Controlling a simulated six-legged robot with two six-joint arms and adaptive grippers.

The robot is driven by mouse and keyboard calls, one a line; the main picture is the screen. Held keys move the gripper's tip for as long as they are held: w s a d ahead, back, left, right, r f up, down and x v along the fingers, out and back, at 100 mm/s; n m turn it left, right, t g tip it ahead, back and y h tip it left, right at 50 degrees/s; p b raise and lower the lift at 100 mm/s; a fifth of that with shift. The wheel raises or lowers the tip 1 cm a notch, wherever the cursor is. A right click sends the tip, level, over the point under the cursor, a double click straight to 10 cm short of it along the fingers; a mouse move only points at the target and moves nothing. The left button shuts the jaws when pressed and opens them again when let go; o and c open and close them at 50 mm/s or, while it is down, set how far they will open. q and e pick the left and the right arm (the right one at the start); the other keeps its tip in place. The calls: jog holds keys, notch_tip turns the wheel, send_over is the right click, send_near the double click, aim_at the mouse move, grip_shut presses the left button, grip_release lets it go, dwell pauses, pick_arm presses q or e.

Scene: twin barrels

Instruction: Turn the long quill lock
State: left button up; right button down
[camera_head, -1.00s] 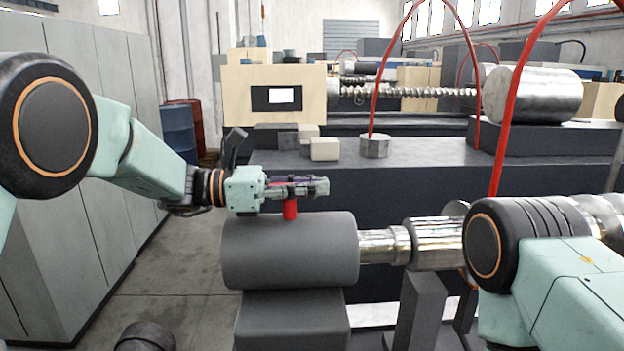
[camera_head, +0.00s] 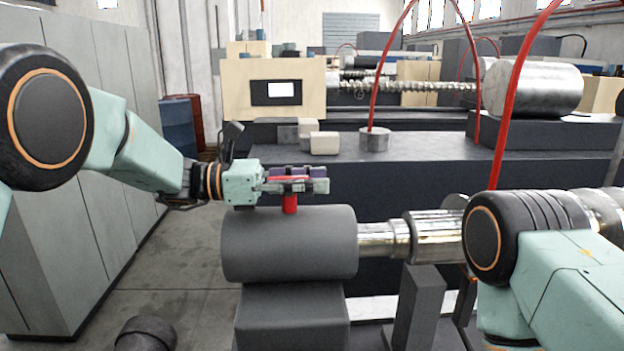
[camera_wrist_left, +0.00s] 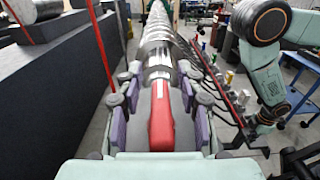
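The long quill lock shows as a red handle on a short red post (camera_head: 290,203) on top of a thick grey cylinder (camera_head: 290,250). In the left wrist view the red handle (camera_wrist_left: 161,120) runs lengthwise down the middle. My left gripper (camera_head: 297,182) is level above the cylinder, its fingers on either side of the handle. In the left wrist view my left gripper (camera_wrist_left: 160,105) is open, with visible gaps between the purple finger pads and the handle. My right arm is at the lower right; its gripper end is small and dark in the left wrist view.
A shiny metal shaft (camera_head: 385,238) extends right from the cylinder, towards my right arm. Red hoses (camera_head: 511,110) rise behind it. A dark machine bed (camera_head: 430,170) stands behind. Grey cabinets (camera_head: 110,220) line the left, with floor between. A blue trolley (camera_wrist_left: 303,98) stands at right.

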pick_arm(q)
jog(key=a, duration=1.1)
jog(key=shift+a, duration=0.3)
jog(key=shift+f, duration=0.1)
